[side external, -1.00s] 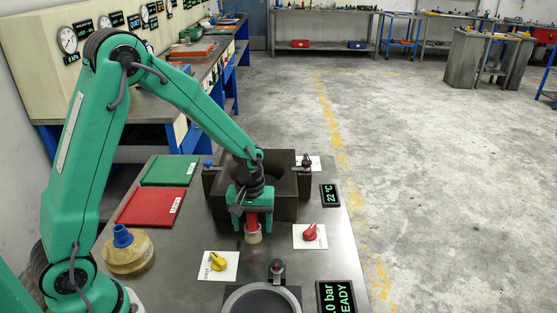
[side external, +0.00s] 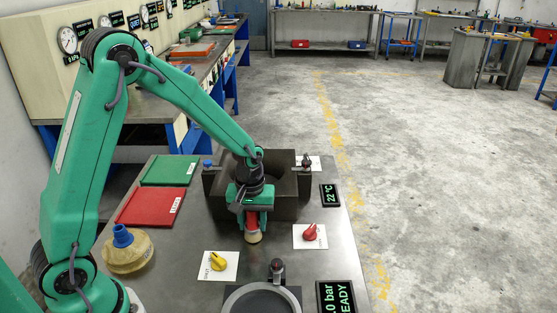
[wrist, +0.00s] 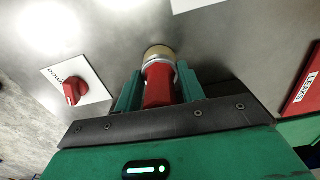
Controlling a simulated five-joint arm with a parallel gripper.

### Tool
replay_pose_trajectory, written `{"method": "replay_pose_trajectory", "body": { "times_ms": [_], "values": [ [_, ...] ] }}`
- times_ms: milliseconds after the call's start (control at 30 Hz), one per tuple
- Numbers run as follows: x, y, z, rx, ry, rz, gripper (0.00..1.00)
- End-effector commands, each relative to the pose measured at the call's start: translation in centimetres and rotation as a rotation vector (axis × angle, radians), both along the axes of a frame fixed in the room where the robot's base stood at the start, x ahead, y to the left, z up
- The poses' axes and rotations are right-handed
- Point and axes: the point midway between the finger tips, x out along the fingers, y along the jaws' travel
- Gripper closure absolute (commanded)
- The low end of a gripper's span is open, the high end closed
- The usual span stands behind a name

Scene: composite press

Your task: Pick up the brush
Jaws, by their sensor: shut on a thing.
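The brush has a red handle (side external: 251,220) and a pale round bristle end (side external: 253,238) that points down. My gripper (side external: 252,214) is shut on the red handle, in front of the dark grey block on the bench. In the wrist view the red handle of the brush (wrist: 159,86) lies between the two green fingers of my gripper (wrist: 160,92), with a pale collar and tan bristle end beyond. I cannot tell whether the bristles touch the bench.
The dark mould block (side external: 288,208) stands right behind my gripper. A yellow knob (side external: 218,261), red knob (side external: 310,232) and round grey-rimmed dish (side external: 236,300) are in front. A tan jar with blue neck (side external: 128,255) stands left, near red (side external: 150,207) and green (side external: 168,171) plates.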

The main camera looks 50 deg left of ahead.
Motion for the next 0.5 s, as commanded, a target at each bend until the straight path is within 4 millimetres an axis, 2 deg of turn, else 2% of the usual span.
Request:
{"method": "replay_pose_trajectory", "body": {
  "times_ms": [167,333,500],
  "values": [
    [0.1,0.0,1.5,0.000,-0.004,0.000,0.84],
    [0.1,0.0,3.9,0.000,-0.006,0.000,0.84],
    [-1.4,-2.6,5.5,0.000,-0.004,-0.005,0.84]
  ]
}}
